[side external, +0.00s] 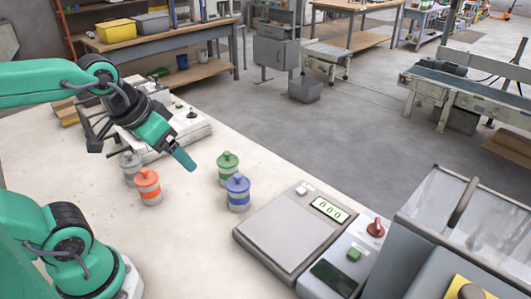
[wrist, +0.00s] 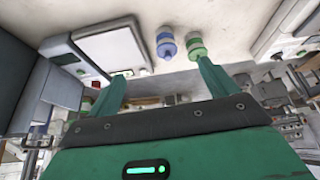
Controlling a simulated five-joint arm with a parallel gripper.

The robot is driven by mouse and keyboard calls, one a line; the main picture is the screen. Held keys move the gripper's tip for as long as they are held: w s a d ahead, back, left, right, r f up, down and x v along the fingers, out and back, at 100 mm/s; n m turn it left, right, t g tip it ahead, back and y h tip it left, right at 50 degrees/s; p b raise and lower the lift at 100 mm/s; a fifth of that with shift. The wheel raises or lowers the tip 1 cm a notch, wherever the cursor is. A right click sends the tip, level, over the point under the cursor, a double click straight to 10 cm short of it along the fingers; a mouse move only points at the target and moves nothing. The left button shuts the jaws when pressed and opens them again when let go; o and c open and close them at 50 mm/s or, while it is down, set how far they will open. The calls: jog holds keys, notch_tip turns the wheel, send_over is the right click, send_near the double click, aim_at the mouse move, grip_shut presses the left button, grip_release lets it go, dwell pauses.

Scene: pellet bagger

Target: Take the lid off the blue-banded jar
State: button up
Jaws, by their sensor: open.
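The blue-banded jar (side external: 239,200) stands upright on the pale table with its blue lid (side external: 237,183) on. In the wrist view the jar (wrist: 166,46) appears at top centre, beyond the gap between the fingers. My gripper (side external: 184,159) is raised above the table, to the left of the blue-banded jar and apart from it. In the wrist view my gripper (wrist: 163,70) has its two green fingers spread wide with nothing between them. In the side view only one finger shows clearly.
A green-banded jar (side external: 228,173) stands close behind the blue one. An orange-banded jar (side external: 149,190) and a grey jar (side external: 130,169) stand to the left. A flat scale (side external: 285,235) lies to the right. A white machine (side external: 185,130) sits behind my gripper. The table's front middle is clear.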

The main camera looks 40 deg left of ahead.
jog(key=w+f+n+g, duration=0.2)
jog(key=w+n+g, duration=0.15)
jog(key=w, duration=0.55)
jog(key=n+g, duration=0.2)
jog(key=n, duration=0.2)
send_over(237, 175)
jog(key=f, duration=0.6)
jog(key=shift+s+d+f, duration=0.1)
jog(key=shift+d+f, duration=0.05)
jog(key=shift+d, duration=0.05)
jog(key=shift+w+f+n, duration=0.25)
jog(key=shift+w+f, duration=0.1)
jog(key=shift+f, duration=0.1)
jog(key=shift+f, duration=0.1)
jog(key=shift+s+a+f, duration=0.1)
jog(key=shift+f, duration=1.8)
jog(key=shift+s+a+f, duration=0.1)
jog(key=shift+f, duration=1.8)
jog(key=c, duration=1)
